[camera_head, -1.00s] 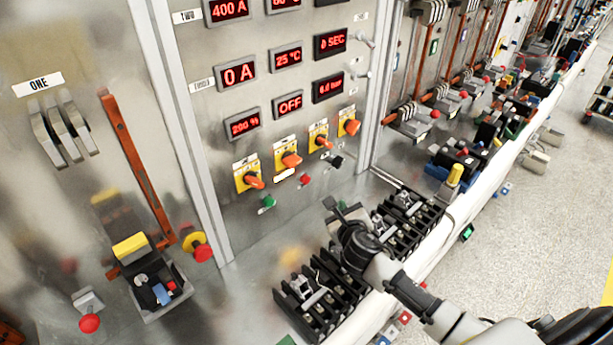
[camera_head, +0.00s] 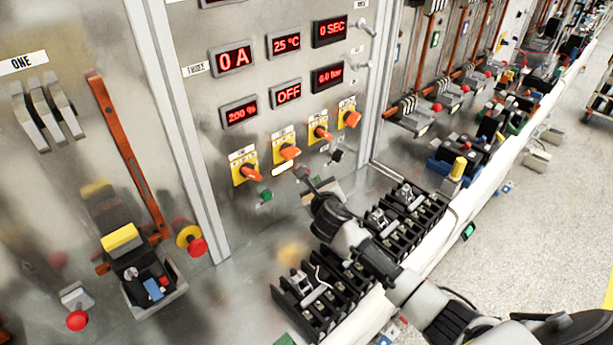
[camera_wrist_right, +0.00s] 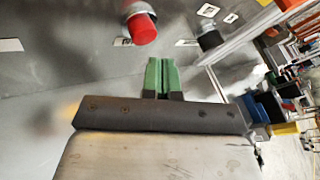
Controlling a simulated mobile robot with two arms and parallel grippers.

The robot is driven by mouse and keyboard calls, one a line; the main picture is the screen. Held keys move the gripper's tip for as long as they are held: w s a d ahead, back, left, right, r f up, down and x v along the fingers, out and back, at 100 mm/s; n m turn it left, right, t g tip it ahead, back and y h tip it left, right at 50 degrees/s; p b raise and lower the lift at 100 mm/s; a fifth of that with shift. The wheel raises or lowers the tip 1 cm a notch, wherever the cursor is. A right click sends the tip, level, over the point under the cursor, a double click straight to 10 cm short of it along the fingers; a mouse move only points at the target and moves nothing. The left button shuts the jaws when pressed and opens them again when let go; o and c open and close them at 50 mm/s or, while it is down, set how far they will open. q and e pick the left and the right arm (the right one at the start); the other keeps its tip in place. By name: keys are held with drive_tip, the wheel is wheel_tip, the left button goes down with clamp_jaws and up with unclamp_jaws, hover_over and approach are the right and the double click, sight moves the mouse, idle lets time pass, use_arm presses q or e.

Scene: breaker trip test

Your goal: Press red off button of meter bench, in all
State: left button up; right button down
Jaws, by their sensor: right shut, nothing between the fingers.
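The meter bench panel (camera_head: 216,140) has red-lit displays and a row of orange rotary switches on yellow plates. Its red button (camera_wrist_right: 142,28) shows in the right wrist view, above and slightly left of my fingertips. A gap shows between button and fingertips in the picture; I see no contact. My right gripper (camera_wrist_right: 163,68) has green fingers, shut and empty. In the head view my right gripper (camera_head: 303,177) is close to the panel below the switches and hides the red button. A green button (camera_head: 266,195) is to its left and a black knob (camera_head: 337,156) to its right. My left gripper is not in view.
Black terminal blocks (camera_head: 318,295) and more blocks (camera_head: 408,200) line the bench below my right arm. A red mushroom button (camera_head: 196,247) on a yellow base and a copper bar (camera_head: 128,150) are on the left panel. Open floor (camera_head: 560,220) lies at the right.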

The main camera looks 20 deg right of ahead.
drive_tip(key=shift+w+a, duration=0.1)
drive_tip(key=shift+w, duration=0.05)
idle(1.4)
drive_tip(key=shift+w, duration=0.15)
idle(0.5)
drive_tip(key=shift+w+a, duration=0.15)
drive_tip(key=shift+w, duration=0.1)
drive_tip(key=shift+w+a, duration=0.15)
drive_tip(key=shift+w, duration=0.3)
idle(0.7)
idle(0.3)
drive_tip(key=shift+s+d+p, duration=0.3)
drive_tip(key=shift+s+p, duration=0.55)
drive_tip(key=shift+p, duration=0.1)
